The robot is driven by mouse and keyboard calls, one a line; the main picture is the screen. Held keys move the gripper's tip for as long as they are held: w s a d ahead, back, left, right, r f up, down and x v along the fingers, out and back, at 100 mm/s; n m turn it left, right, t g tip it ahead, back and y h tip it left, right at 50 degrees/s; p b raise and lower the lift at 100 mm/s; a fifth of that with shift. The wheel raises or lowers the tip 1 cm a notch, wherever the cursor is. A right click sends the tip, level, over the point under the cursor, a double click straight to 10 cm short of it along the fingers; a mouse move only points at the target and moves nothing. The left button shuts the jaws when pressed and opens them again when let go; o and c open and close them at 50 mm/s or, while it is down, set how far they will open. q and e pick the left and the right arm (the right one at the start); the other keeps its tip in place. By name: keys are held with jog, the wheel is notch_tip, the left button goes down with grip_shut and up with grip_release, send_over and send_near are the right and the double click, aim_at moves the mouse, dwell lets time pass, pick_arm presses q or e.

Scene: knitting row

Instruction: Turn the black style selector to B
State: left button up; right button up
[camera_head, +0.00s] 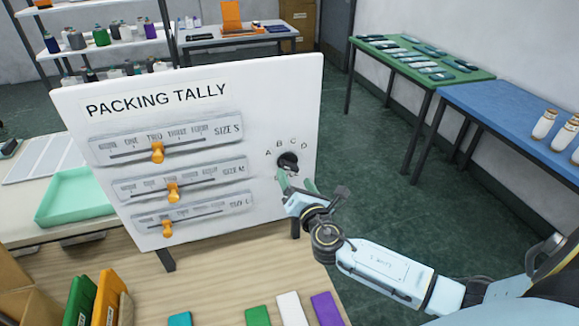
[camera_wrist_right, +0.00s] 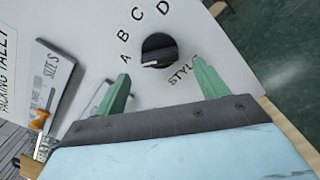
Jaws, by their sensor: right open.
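The black style selector (camera_head: 288,162) is a round knob on the right side of the white PACKING TALLY board (camera_head: 255,100), with letters A, B, C and D around it. In the right wrist view, the selector (camera_wrist_right: 158,47) has a white mark at its lower left edge, which appears to point towards A. My right gripper (camera_head: 295,182) is open in front of the board, just below the selector. Its green fingers (camera_wrist_right: 161,70) are apart with nothing between them, and the selector lies beyond their tips. My left gripper is not in view.
Orange slider knobs (camera_head: 157,153) sit on the board's left half. Coloured cards (camera_head: 258,315) lie on the wooden table (camera_head: 225,270) in front. A green tray (camera_head: 75,195) is at the left. Blue (camera_head: 500,105) and green tables stand at the right, beyond open floor.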

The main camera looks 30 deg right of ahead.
aim_at(290, 170)
jog(key=x, duration=0.4)
jog(key=shift+w, duration=0.2)
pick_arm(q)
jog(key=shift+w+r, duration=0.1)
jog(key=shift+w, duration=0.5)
pick_arm(e)
jog(key=shift+w+d, duration=0.2)
jog(key=shift+w, duration=0.45)
jog(key=shift+c, duration=0.3)
jog(key=c, duration=0.9)
jog(key=shift+o, duration=0.2)
jog(key=shift+f+m+b, duration=0.1)
jog(key=shift+m+b, duration=1.05)
jog(key=shift+m, duration=0.35)
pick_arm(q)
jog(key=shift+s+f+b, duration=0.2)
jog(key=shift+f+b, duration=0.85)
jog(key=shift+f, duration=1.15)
pick_arm(e)
jog(key=shift+m, duration=2)
jog(key=o, duration=0.9)
